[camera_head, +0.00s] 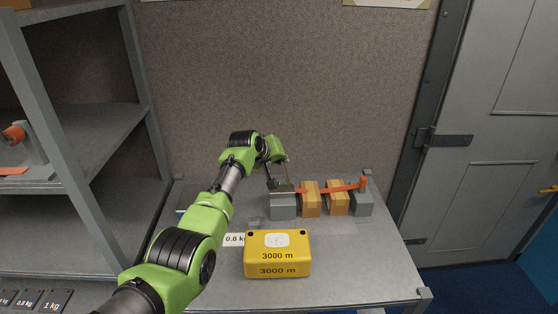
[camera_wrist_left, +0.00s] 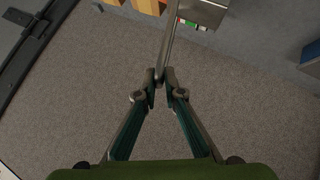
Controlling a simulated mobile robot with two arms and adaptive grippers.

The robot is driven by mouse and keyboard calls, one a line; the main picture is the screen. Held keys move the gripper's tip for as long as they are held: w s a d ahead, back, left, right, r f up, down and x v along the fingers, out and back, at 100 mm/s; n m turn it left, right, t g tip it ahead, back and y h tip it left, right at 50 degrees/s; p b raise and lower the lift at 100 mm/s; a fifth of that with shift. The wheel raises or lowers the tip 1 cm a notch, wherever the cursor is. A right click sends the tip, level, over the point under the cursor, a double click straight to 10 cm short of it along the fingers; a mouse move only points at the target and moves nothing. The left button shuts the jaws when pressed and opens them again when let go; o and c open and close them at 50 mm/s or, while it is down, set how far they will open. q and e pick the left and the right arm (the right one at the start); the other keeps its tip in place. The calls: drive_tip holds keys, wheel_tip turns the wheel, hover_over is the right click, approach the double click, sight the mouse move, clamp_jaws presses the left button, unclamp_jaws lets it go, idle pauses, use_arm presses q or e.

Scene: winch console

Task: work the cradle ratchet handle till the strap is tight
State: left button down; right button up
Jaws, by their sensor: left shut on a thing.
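The cradle stands at the back of the grey table, with a grey ratchet block (camera_head: 283,208) at its left end and a grey end block (camera_head: 362,203) at its right. An orange strap (camera_head: 334,189) runs between them over two wooden blocks (camera_head: 311,201). My left gripper (camera_head: 277,187) is above the ratchet block. In the left wrist view, its fingertips (camera_wrist_left: 160,82) are closed on the end of the grey ratchet handle (camera_wrist_left: 170,42), which leads up to the block (camera_wrist_left: 205,12). A red, white and green marked strip (camera_wrist_left: 192,25) shows beside the handle. Strap tension cannot be told. My right gripper is out of view.
A yellow box (camera_head: 277,258) marked 3000 m stands at the table's front, with a partly hidden 0.8 kg label (camera_head: 234,240) beside it. A grey shelf rack (camera_head: 85,130) is at the left, a grey door (camera_head: 510,140) at the right. The table's right front is clear.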

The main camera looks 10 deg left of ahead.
use_arm(q)
drive_tip(key=shift+d, duration=0.35)
drive_tip(key=c, duration=2.3)
unclamp_jaws()
drive_tip(key=shift+c, duration=0.2)
drive_tip(key=shift+o, duration=0.8)
drive_tip(key=shift+w+d+f, duration=0.15)
drive_tip(key=shift+s+a+r, duration=0.35)
drive_tip(key=shift+a+r, duration=0.05)
drive_tip(key=v, duration=1)
drive_tip(key=shift+s+r, duration=0.25)
drive_tip(key=shift+s, duration=0.15)
drive_tip(key=shift+d, duration=0.15)
